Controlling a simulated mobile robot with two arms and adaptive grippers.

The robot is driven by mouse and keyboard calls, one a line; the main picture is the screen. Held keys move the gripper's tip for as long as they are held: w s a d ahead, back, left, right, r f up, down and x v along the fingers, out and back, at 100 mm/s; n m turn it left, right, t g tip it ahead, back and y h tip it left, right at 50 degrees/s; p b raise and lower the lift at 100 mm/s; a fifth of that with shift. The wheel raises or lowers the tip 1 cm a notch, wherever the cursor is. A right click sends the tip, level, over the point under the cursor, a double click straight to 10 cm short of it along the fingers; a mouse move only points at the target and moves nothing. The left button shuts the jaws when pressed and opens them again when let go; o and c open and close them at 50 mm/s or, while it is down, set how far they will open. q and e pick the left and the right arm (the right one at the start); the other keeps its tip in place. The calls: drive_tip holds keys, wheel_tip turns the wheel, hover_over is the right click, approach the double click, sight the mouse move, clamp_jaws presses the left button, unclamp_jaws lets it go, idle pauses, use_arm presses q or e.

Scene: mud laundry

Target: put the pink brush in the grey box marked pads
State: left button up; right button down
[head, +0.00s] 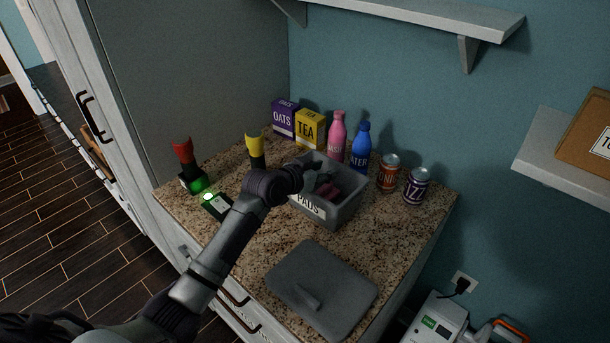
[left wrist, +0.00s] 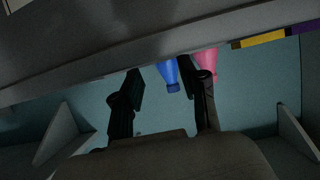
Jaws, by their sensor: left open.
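The grey box (head: 345,212) marked PADS stands open on the speckled countertop. A pink item (head: 328,190) lies inside it, partly hidden; it looks like the pink brush, but its full shape does not show. My left gripper (head: 318,169) is over the box's left part, at its opening, close to the pink item. In the left wrist view the two fingers (left wrist: 163,75) are apart with nothing clearly held between them. A dark grey surface fills the top of that view. My right gripper is not in view.
A grey lid (head: 345,291) lies on the counter in front of the box. Behind the box stand a pink bottle (head: 337,137), a blue bottle (head: 360,147), and cans (head: 388,174). Oats (head: 284,119) and tea (head: 309,130) boxes stand at the back.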

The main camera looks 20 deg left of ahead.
use_arm(q)
drive_tip(key=b+v, duration=0.1)
drive_tip(key=v, duration=1)
drive_tip(key=shift+s+b, duration=0.2)
drive_tip(key=shift+b, duration=0.1)
drive_tip(key=shift+a+f, duration=0.1)
